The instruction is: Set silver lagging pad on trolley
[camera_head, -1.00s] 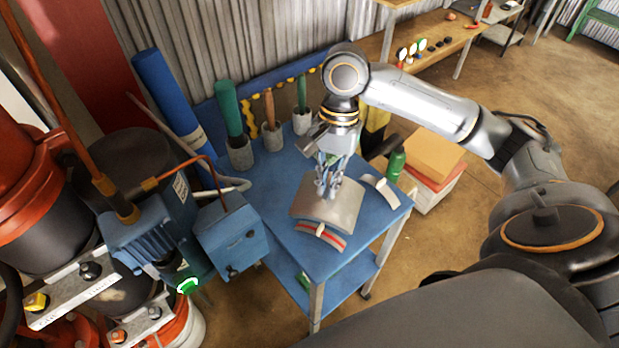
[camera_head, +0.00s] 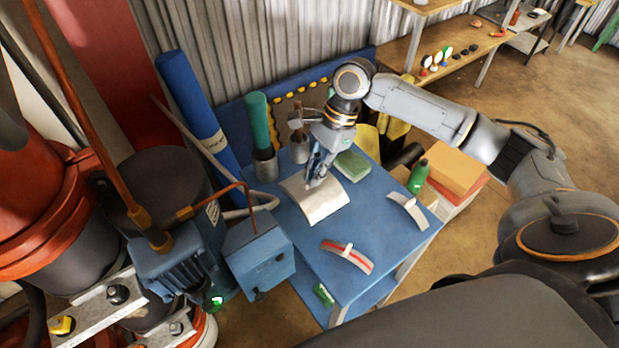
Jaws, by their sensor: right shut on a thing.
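The silver lagging pad (camera_head: 322,203) is a curved pale-grey sheet over the back left part of the blue trolley (camera_head: 390,238) top. My right gripper (camera_head: 316,181) points down and is shut on the pad's upper middle. The fingertips cover a small part of it. I cannot tell for sure whether the pad's edges touch the trolley top. My left gripper is not in view.
On the trolley are a red-striped curved piece (camera_head: 347,256), a white curved piece (camera_head: 408,210), a green pad (camera_head: 353,165) and holders with a green roll (camera_head: 258,121). A blue pump box (camera_head: 260,254) stands close on the left. The trolley's middle is clear.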

